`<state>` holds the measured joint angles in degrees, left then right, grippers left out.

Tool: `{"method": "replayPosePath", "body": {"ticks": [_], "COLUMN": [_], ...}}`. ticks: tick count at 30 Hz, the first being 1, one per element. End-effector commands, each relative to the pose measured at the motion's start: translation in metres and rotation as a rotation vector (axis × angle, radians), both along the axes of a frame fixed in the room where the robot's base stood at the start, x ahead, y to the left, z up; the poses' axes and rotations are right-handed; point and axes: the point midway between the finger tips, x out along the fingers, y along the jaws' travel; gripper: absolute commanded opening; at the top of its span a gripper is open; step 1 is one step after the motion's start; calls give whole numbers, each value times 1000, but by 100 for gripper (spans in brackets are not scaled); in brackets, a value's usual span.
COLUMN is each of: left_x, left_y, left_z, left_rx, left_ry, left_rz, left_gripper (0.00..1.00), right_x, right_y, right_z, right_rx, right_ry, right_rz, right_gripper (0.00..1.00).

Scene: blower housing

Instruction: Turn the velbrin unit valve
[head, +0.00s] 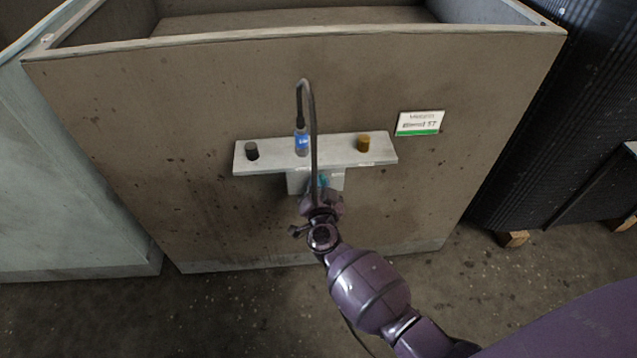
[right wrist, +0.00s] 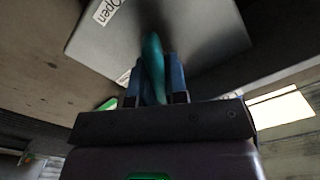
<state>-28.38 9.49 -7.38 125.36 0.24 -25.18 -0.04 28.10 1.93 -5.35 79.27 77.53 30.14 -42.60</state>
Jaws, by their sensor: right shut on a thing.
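A grey valve box (head: 298,181) is fixed to the brown front wall, below a pale shelf. Its teal valve handle (right wrist: 153,58) stands out in the right wrist view, and a bit of it shows in the head view (head: 324,181). My right gripper (right wrist: 155,82) is shut on the handle, with one blue finger on each side. In the head view my right gripper (head: 321,193) covers most of the handle. An "Open" label (right wrist: 106,10) is on the box face; another label beside the fingers is mostly hidden. My left gripper is out of view.
The pale shelf (head: 210,160) carries a black knob (head: 252,150), a blue-banded fitting (head: 301,142) with a dark hose (head: 313,110), and a yellow-brown knob (head: 363,143). A white and green sign (head: 419,123) is at right. Bare floor lies below.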

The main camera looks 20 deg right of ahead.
Motion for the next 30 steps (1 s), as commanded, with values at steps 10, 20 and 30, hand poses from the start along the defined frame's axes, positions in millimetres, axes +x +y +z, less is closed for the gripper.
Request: {"method": "replayPosePath", "body": {"ticks": [10,20,30], "left_x": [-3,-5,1], "left_y": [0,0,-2], "left_z": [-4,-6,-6], "left_rx": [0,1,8], "left_ry": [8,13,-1], "left_rz": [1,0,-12], "left_gripper": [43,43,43], "right_x": [-1,-2,-2], "right_y": [-1,-2,-2], "right_z": [-4,-7,-9], "right_rx": [318,616,857], "right_ry": [-89,-172,-241], "right_rz": [-1,-2,-2], "right_gripper": [0,0,0]}}
